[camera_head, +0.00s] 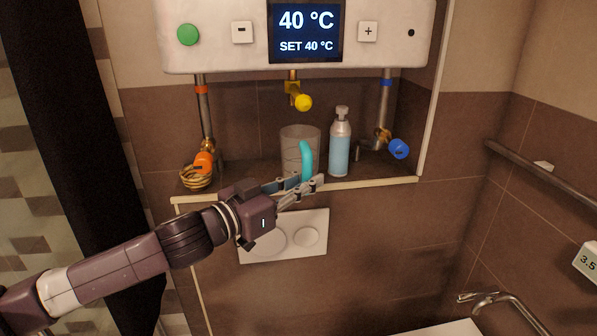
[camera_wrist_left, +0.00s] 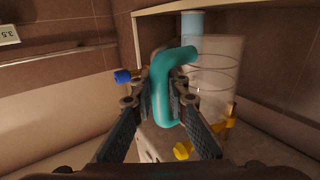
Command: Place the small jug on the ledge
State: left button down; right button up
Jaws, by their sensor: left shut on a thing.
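The small jug (camera_head: 296,137) is a translucent, ringed cup with a teal handle (camera_head: 307,160). It appears upright at the ledge (camera_head: 370,185) in the tiled niche, left of a blue bottle (camera_head: 339,150). My left gripper (camera_head: 308,183) reaches in from the lower left and is shut on the teal handle. In the left wrist view the fingers clasp the handle (camera_wrist_left: 160,90), with the clear jug body (camera_wrist_left: 218,70) beside it. Whether the jug's base touches the ledge cannot be told. My right gripper is not in view.
A water heater (camera_head: 220,45) hangs above, with a yellow valve (camera_head: 303,102) over the jug. A flush plate (camera_head: 285,237) is below.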

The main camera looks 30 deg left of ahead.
aim_at(299, 170)
pick_arm(q)
jog(key=w+a+p, duration=0.1)
jog(key=w+a, duration=0.1)
jog(key=w+a+p, duration=0.1)
jog(key=w+a, duration=0.1)
jog(key=w, duration=0.1)
jog(key=w+a+p, duration=0.1)
jog(key=w, duration=0.1)
jog(key=shift+w+a+r+p, duration=0.15)
jog(key=shift+w+a+p, duration=0.25)
jog(key=shift+w, duration=0.1)
notch_tip(299, 170, down, 3)
jog(key=shift+f+p, duration=0.1)
jog(key=shift+p, duration=0.3)
jog(key=shift+f, duration=0.3)
jog(key=shift+f, duration=0.15)
jog(key=c, duration=1.9)
grip_release()
jog(key=shift+a, duration=0.1)
